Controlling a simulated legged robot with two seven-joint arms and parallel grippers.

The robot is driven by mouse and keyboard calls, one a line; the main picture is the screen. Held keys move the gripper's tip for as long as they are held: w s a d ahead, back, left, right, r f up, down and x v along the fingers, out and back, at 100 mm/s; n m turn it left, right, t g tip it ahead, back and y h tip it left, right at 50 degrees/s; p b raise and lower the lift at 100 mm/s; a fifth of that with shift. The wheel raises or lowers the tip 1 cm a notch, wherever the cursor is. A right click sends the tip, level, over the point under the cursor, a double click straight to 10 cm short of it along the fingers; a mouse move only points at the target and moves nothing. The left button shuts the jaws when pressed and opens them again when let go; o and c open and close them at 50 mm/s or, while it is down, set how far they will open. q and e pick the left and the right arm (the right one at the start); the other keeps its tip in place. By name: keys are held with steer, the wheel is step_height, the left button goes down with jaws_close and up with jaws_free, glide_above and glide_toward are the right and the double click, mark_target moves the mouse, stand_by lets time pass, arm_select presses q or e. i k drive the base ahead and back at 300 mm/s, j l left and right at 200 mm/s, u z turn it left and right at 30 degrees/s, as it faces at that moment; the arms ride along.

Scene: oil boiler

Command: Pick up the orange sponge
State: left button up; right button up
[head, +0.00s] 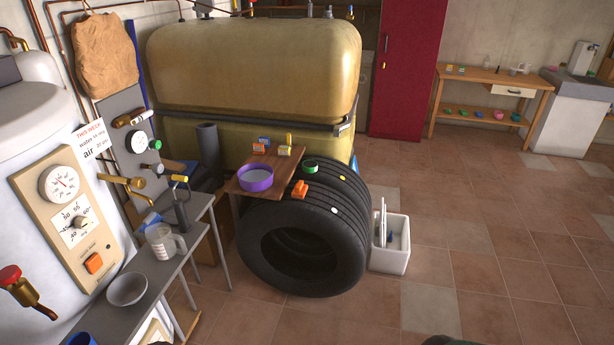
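An orange object (299,189), which looks like the orange sponge, lies on top of the black tires (330,215), near the right edge of a small wooden board. It is small in the head view, so its exact shape is hard to tell. A green ring-shaped item (310,167), a yellow item (342,178) and a white item (334,210) lie apart from it on the tires. Neither of my grippers can be made out in the head view.
The wooden board (283,173) holds a purple bowl (256,178) and small boxes. A grey table (150,275) with a jug (163,242) and bowl (127,289) stands at left. A white bin (391,255) stands right of the tires. The tiled floor at right is clear.

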mark_target(299, 191)
steer(key=i+l, duration=0.25)
steer(key=i, duration=0.3)
steer(key=i+l+z, duration=0.15)
steer(key=i, duration=0.4)
steer(key=i+l, duration=0.3)
steer(key=i, duration=0.25)
steer(key=i+l+z, duration=0.1)
steer(key=i, duration=0.45)
steer(key=i+l+z, duration=0.1)
steer(key=i, duration=0.5)
steer(key=l, duration=0.1)
